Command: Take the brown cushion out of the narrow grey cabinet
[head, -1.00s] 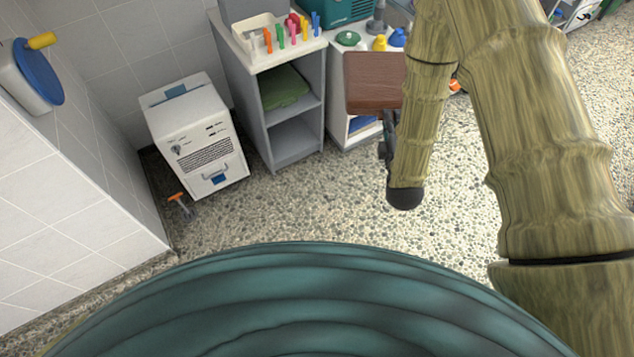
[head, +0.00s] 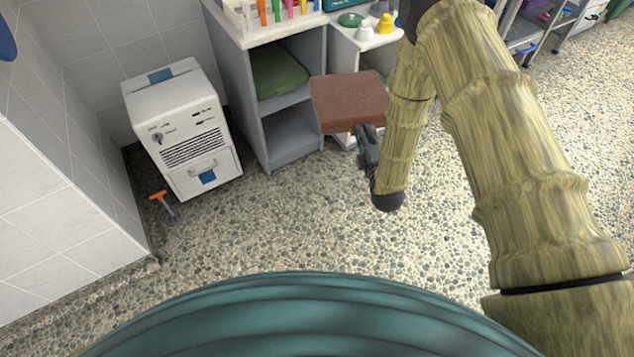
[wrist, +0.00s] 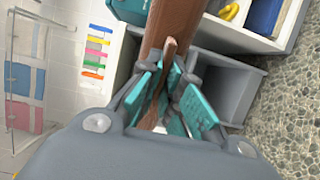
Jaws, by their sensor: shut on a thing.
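The brown cushion (head: 348,101) is in my gripper (head: 367,143), held in the air in front of the cabinets and clear of the shelves. In the wrist view the teal fingers of my gripper (wrist: 168,92) are shut on a fold of the brown cushion (wrist: 178,30). The narrow grey cabinet (head: 246,101) stands behind and to the left, open at the front. Its upper compartment holds a green folded cushion (head: 278,74). Its lower compartment looks empty.
A white machine (head: 182,129) stands left of the cabinet, with an orange-handled tool (head: 160,199) on the floor by it. A white cabinet with a green lid (head: 351,20) and small yellow and white items on top stands to the right. The pebbled floor in front is clear.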

